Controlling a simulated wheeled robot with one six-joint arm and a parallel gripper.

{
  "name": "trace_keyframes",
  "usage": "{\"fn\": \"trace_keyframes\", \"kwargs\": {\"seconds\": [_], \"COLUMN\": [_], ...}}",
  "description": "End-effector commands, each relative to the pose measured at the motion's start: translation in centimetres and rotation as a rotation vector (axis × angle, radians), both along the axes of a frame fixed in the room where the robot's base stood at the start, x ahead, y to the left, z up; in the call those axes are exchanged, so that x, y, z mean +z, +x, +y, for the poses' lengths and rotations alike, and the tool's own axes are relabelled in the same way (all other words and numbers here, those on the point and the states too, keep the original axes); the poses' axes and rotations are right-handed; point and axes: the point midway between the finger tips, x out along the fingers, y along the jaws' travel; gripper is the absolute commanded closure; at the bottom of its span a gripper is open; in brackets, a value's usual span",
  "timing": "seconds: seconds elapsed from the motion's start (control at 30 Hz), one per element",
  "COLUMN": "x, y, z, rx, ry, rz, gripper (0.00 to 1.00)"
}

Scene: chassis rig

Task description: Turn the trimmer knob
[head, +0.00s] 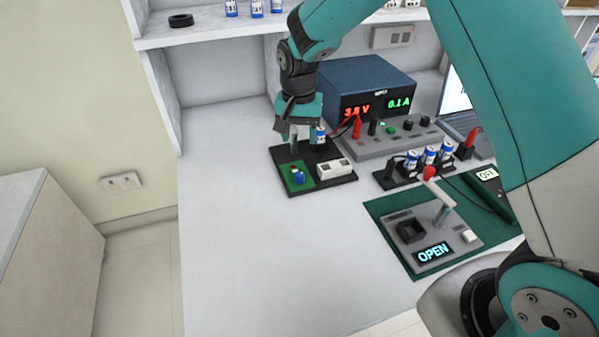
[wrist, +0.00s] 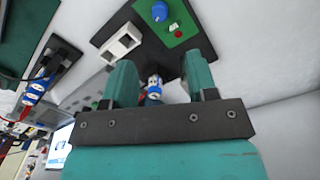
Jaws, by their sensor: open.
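The trimmer knob (head: 299,177) is small and blue. It stands on a green circuit board (head: 290,184) on a black chassis plate (head: 335,181) and also shows at the top of the wrist view (wrist: 160,11). My gripper (head: 306,138) is over the plate's back part, behind the knob and apart from it. In the wrist view its two teal fingers (wrist: 160,76) are spread. A blue-and-white cylinder (wrist: 154,88) shows between them, with clear gaps at its sides. Its lower end is hard to make out.
A white block (head: 335,169) sits on the plate beside the green board. A power supply (head: 365,90) with red and black leads stands behind. A cell holder (head: 412,165) and a tester reading OPEN (head: 433,247) are to the right. The front-left table is clear.

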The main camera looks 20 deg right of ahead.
Motion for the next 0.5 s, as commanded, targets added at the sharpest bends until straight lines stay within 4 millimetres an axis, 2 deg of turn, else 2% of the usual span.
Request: {"fn": "trace_keyframes", "kwargs": {"seconds": [0.03,0.3,0.5], "x": [-1.3,-7.4,-10.8], "y": [-0.2,-0.2,-0.1], "z": [-0.1,-0.1,-0.1], "rx": [0.000,0.002,0.003], "ry": [-0.001,0.000,0.000], "rz": [0.006,0.004,0.001], "gripper": [0.47,0.47,0.47]}}
